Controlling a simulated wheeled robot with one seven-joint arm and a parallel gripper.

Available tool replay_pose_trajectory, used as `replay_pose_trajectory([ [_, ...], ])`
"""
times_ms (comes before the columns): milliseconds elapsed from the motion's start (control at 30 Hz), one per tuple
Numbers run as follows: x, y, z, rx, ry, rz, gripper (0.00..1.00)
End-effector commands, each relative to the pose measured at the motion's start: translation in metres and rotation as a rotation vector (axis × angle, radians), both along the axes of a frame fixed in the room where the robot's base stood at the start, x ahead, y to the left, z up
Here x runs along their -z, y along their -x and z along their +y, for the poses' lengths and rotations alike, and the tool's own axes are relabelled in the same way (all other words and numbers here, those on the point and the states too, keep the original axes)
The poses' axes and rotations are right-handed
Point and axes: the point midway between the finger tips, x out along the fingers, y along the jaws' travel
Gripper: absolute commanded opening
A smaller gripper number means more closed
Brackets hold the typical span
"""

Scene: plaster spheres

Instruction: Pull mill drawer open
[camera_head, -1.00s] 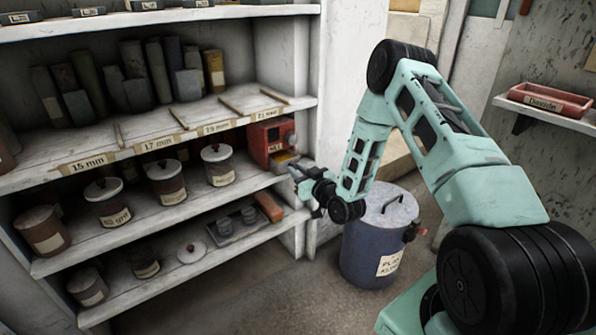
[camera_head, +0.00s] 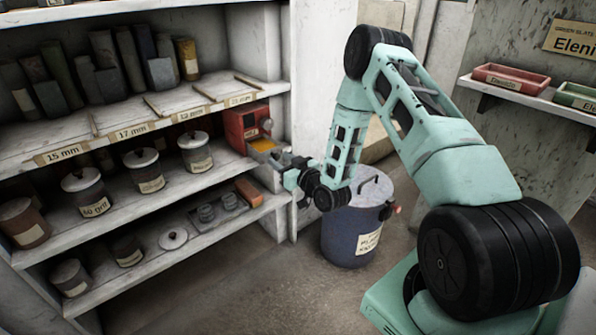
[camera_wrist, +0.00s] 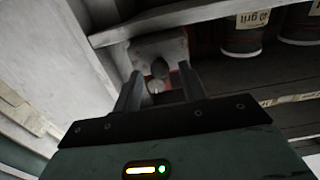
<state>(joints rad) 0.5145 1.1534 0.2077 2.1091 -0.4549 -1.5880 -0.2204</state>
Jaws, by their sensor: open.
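The red mill (camera_head: 243,127) stands at the right end of the middle shelf in the head view. Its drawer (camera_head: 263,145) sticks out of the front, and yellowish contents show inside. My gripper (camera_head: 291,168) is in front of the drawer, close to its outer end. In the wrist view my gripper (camera_wrist: 160,84) has its two fingers apart, pointing at a pale grey face with a dark round knob (camera_wrist: 159,68) between them. Whether the fingers touch the drawer cannot be told. The drawer's front is partly hidden by my gripper in the head view.
Lidded jars (camera_head: 144,170) and a brick-coloured block (camera_head: 249,192) stand on the shelf left of and below the mill. A blue lidded bin (camera_head: 352,225) stands on the floor below my wrist.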

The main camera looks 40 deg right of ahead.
Motion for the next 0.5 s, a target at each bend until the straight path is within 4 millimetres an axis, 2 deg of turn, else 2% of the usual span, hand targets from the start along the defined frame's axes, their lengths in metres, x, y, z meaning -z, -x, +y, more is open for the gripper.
replay_pose_trajectory([
  [167,0.000,0.031,-0.001,0.001,-0.002,0.006,0.42],
  [500,0.000,0.111,-0.004,0.001,-0.004,0.007,0.42],
])
